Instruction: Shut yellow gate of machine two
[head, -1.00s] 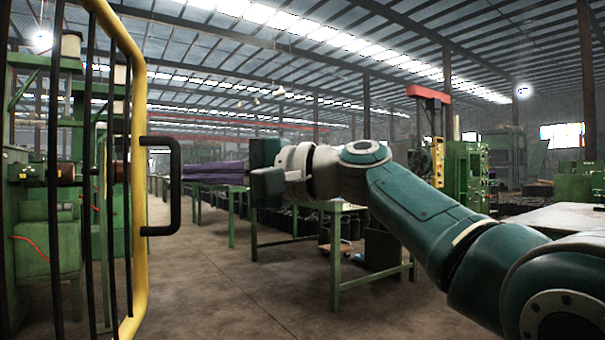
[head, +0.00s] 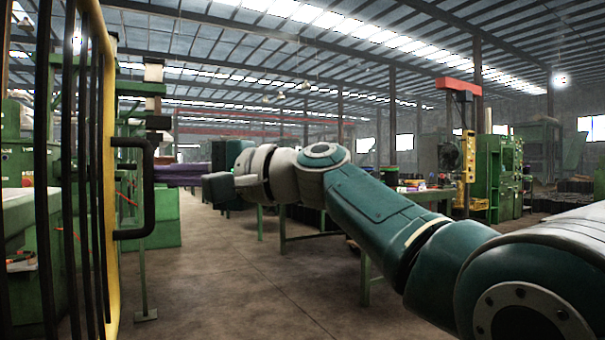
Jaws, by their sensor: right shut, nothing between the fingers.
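The yellow gate (head: 108,150), with black vertical bars, stands upright at the left edge of the head view, seen nearly edge-on. Its black handle (head: 149,190) sticks out to the right. My left gripper is not in view.
Green machinery (head: 160,215) stands behind the gate. A green-legged table (head: 367,270) stands behind my right arm. A red-topped post (head: 458,88) and green cabinets (head: 497,170) are further right. The concrete floor (head: 235,290) between gate and table is clear.

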